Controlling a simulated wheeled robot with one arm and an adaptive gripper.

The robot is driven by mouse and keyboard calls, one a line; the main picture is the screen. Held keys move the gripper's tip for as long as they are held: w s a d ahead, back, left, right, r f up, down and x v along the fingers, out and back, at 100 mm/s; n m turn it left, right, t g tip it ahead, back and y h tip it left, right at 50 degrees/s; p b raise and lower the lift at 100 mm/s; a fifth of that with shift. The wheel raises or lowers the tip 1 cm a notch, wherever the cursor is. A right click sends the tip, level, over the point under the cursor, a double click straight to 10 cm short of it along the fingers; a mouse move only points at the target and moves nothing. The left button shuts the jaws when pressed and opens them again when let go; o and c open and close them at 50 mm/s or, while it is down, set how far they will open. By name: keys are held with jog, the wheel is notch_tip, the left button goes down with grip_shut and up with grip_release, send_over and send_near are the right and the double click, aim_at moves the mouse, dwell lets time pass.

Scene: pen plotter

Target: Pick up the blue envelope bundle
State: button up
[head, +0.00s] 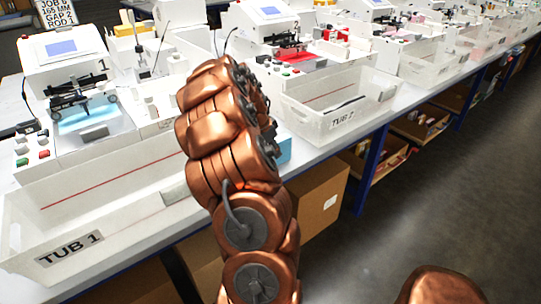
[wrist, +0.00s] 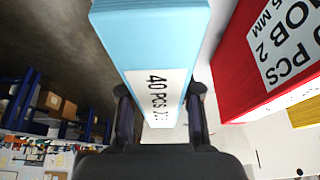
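The light blue envelope bundle (wrist: 150,38) fills the upper middle of the wrist view, with a white label reading "40 PCS" facing the camera. My gripper (wrist: 160,112) has one finger on each side of it, and both fingers appear to press against its sides. In the head view a small part of the blue bundle (head: 284,148) shows just right of my copper arm, near the table's front edge. My arm hides the gripper and the rest of the bundle there. I cannot tell whether the bundle rests on the table.
A red bundle (wrist: 240,75) labelled "JOB 2" stands close to the right of the blue one, with a gap between. A yellow one (wrist: 306,112) is beyond. Clear tubs, TUB 1 (head: 70,247) and TUB 2 (head: 343,121), line the table front. Cardboard boxes sit below.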

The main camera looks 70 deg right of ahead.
grip_shut()
jog(key=shift+r, duration=0.15)
